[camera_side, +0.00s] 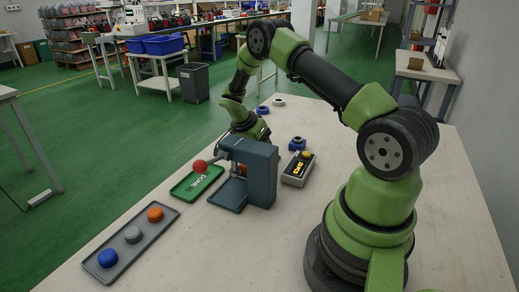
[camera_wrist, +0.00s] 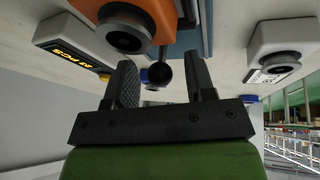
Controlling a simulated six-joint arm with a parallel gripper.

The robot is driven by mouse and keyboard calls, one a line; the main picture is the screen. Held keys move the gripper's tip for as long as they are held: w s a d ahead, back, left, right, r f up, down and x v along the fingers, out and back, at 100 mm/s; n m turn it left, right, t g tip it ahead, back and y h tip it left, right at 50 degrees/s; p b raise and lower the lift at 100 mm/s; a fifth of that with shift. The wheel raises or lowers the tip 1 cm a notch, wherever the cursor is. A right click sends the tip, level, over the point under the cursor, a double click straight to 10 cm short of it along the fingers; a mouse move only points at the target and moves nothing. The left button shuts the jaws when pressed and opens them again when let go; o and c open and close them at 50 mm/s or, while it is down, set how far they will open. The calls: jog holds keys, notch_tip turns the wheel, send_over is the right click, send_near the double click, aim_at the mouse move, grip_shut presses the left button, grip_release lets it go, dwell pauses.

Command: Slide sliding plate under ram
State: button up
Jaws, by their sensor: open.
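The blue-grey press (camera_side: 262,172) stands on the bench. A flat dark-blue plate (camera_side: 228,195), apparently the sliding plate, lies at the left of its column, below the overhanging head. The ram under the head is hard to make out. In the side view my wrist is just behind the press and the gripper's fingers are hidden. In the wrist view my gripper (camera_wrist: 160,66) is open, its fingers on either side of a dark ball (camera_wrist: 160,74). I cannot tell whether they touch it.
A green DONE tray (camera_side: 185,191) lies left of the press. A grey tray (camera_side: 118,258) holds blue, grey and orange pucks. Orange and blue parts (camera_wrist: 135,45) sit close above the fingers in the wrist view.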

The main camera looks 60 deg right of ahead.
jog(key=v, duration=0.9)
jog(key=d+f+y, duration=0.1)
jog(key=f, duration=0.2)
jog(key=s+d+f+y, duration=0.1)
jog(key=f+y, duration=0.1)
jog(key=f, duration=0.1)
jog(key=s+d+f+y, duration=0.1)
jog(key=f, duration=0.2)
jog(key=shift+s+d+t, duration=0.1)
jog(key=shift+s+t, duration=0.15)
jog(key=shift+t, duration=0.15)
jog(key=shift+c, duration=0.4)
